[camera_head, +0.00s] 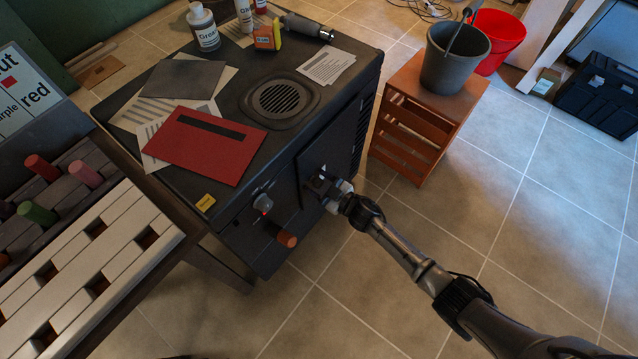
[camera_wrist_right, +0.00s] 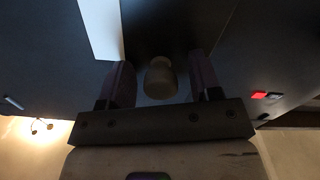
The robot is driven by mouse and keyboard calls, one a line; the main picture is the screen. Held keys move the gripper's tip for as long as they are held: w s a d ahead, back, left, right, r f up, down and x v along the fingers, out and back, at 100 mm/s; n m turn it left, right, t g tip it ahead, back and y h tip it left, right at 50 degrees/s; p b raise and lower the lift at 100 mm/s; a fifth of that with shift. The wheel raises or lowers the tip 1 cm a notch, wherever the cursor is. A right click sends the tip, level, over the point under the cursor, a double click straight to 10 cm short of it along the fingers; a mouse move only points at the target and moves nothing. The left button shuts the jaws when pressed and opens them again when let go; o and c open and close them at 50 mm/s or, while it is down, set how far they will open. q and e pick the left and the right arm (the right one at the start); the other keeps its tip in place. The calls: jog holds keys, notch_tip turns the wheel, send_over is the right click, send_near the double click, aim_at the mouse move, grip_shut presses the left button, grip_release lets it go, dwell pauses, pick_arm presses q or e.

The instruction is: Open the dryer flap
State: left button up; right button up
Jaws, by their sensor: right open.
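The dryer (camera_head: 237,215) is a dark box with a round vent grille on top. Its flap (camera_head: 343,138) is a dark panel on the front side and looks shut. My right gripper (camera_head: 322,183) is at the flap's lower left part. In the right wrist view my right gripper (camera_wrist_right: 161,80) is open, with one finger on each side of a pale rounded knob (camera_wrist_right: 160,77). Small gaps show between the knob and the fingers. The knob is hidden behind the gripper in the head view. My left gripper is not in view.
A grey knob (camera_head: 263,203) and an orange knob (camera_head: 287,239) stick out left of the flap. A wooden crate (camera_head: 415,125) with a grey bucket (camera_head: 453,65) stands to the right. The tiled floor in front is clear.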

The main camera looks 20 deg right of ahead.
grip_shut()
dwell(0.5)
